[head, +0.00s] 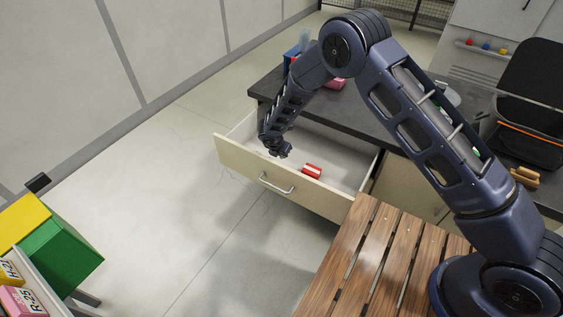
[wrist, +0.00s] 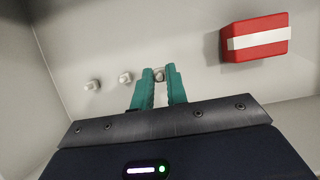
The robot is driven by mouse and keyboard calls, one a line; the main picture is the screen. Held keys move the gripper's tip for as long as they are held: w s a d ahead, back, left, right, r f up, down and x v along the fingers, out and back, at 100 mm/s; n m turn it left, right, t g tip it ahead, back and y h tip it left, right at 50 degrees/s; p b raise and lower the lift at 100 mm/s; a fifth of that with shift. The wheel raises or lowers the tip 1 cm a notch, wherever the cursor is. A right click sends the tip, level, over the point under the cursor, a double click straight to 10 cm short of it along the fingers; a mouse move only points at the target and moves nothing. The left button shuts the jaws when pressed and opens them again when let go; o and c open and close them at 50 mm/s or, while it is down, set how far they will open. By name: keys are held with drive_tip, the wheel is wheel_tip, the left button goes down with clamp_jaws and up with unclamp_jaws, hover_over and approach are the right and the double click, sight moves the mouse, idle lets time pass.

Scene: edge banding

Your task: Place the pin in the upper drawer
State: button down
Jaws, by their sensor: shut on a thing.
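The open drawer (head: 310,195) has a pale front with a metal handle, and it is pulled out from under a dark worktop. My gripper (head: 280,152) is inside the drawer space, near its front left. In the wrist view the teal fingers (wrist: 160,80) are shut on a small silvery pin (wrist: 160,74), whose end shows at the fingertips. Two similar small metal pieces, one nearer (wrist: 125,78) and one farther left (wrist: 92,85), lie on the drawer floor. I cannot tell whether the held pin touches the floor.
A red box with a white stripe (head: 312,171) lies in the drawer to the right of my gripper; it also shows in the wrist view (wrist: 255,38). The worktop (head: 375,125) stands behind. A slatted wooden table (head: 375,250) is in front. Green and yellow bins (head: 60,255) stand at lower left.

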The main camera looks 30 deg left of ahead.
drive_tip(key=shift+f, duration=2.65)
drive_tip(key=shift+f, duration=0.1)
drive_tip(key=c, duration=1.4)
unclamp_jaws()
drive_tip(key=v, duration=1.2)
